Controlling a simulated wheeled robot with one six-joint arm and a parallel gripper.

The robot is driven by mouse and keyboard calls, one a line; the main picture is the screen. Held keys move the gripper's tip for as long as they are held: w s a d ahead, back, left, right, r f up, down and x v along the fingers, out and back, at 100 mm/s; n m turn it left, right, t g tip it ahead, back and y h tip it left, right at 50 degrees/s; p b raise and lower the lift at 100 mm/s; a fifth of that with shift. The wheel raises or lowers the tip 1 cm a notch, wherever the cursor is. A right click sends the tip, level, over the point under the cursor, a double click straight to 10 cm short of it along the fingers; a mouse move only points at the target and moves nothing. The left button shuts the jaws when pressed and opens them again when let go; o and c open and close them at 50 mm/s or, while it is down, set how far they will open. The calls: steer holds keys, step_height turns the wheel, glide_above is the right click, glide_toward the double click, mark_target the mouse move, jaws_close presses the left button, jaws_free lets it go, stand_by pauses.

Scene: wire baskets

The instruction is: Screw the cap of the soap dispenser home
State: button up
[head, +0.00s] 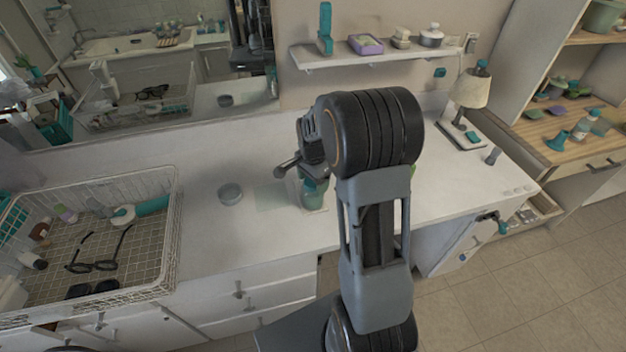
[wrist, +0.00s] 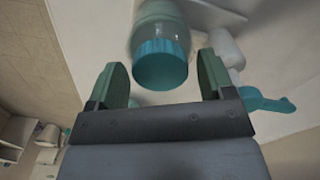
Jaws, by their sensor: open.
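The soap dispenser (head: 313,196) stands on the white counter, a greenish body with a teal top, partly hidden by my arm in the head view. In the wrist view its ribbed teal cap (wrist: 161,66) is on the end of a pale green, see-through body (wrist: 160,20). My gripper (wrist: 163,68) is open, with one green finger on each side of the cap. A gap shows between the cap and each finger. How far the cap is turned on the thread cannot be told.
A wire basket (head: 172,235) holding glasses and bottles stands at the left. A grey round lid or dish (head: 230,193) lies on the counter left of the dispenser. A lamp (head: 472,90) stands at the right. A wall shelf (head: 375,55) runs behind. Counter left of the dispenser is mostly clear.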

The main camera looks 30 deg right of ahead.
steer(key=shift+r, duration=0.2)
steer(key=shift+r+p, duration=2.25)
steer(key=shift+r, duration=0.6)
step_height(320, 180, up, 14)
steer(key=b, duration=0.1)
steer(key=shift+f, duration=0.1)
